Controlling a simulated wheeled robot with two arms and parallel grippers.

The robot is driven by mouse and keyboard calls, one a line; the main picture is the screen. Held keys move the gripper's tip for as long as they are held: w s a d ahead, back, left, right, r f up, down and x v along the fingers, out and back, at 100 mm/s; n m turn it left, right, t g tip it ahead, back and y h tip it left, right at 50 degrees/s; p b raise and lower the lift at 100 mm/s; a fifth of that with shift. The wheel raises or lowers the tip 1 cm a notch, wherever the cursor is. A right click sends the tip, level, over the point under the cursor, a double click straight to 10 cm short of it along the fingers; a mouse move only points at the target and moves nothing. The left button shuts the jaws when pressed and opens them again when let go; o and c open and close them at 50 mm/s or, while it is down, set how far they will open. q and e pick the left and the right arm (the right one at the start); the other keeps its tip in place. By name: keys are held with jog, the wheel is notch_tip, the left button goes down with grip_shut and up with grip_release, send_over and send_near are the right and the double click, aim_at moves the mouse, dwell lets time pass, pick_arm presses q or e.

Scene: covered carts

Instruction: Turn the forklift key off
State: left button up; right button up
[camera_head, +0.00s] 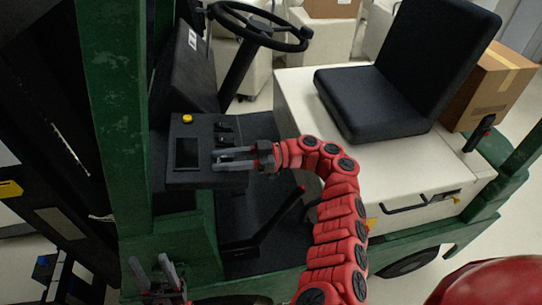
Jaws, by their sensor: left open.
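The forklift's black control panel (203,178) carries a yellow button (187,118), a dark screen (187,153) and small dark switches (224,127) along its right side. I cannot make out the key itself; it may be small or hidden by the gripper. My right gripper (216,160) reaches over the panel's right side from the right, its two grey fingers apart and pointing left, just below the switches. I cannot tell if they touch anything. My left gripper (154,265) is open and empty at the bottom left, in front of the green forklift body.
A steering wheel (262,25) stands behind the panel. The black seat (375,104) is on a white housing (415,155) to the right. A green post (112,100) rises left of the panel.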

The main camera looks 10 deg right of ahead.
jog(key=d+f+b, duration=0.1)
jog(key=d+b, duration=0.9)
jog(key=d, duration=0.5)
jog(key=shift+w+f+b, duration=0.15)
jog(key=shift+f+b, duration=0.15)
jog(key=shift+b, duration=0.1)
